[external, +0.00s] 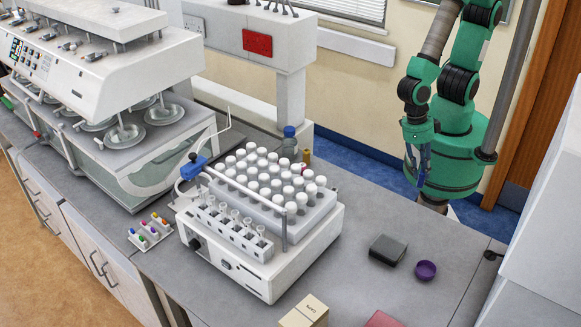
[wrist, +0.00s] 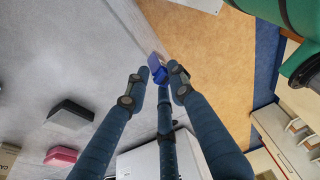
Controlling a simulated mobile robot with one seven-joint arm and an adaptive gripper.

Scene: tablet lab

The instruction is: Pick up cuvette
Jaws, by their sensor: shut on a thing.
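My gripper (external: 421,160) hangs from the green arm at the right of the external view, beyond the bench's back edge. In the wrist view, its long dark-blue fingers (wrist: 158,76) reach up toward the middle. They are shut on a small blue-violet piece (wrist: 157,66) between the fingertips, which I take to be the cuvette. Its shape is partly hidden by the fingers, and it is too small to make out in the external view. In the wrist view, it appears against the bench edge and the tan floor.
A white instrument (external: 258,258) holds many white-capped vials (external: 270,180) and a front row of clear tubes. A small rack (external: 150,232) has coloured tops. A dark box (external: 388,250), purple bowl (external: 426,271), red box (external: 384,319) and carton (external: 304,312) sit on the right bench.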

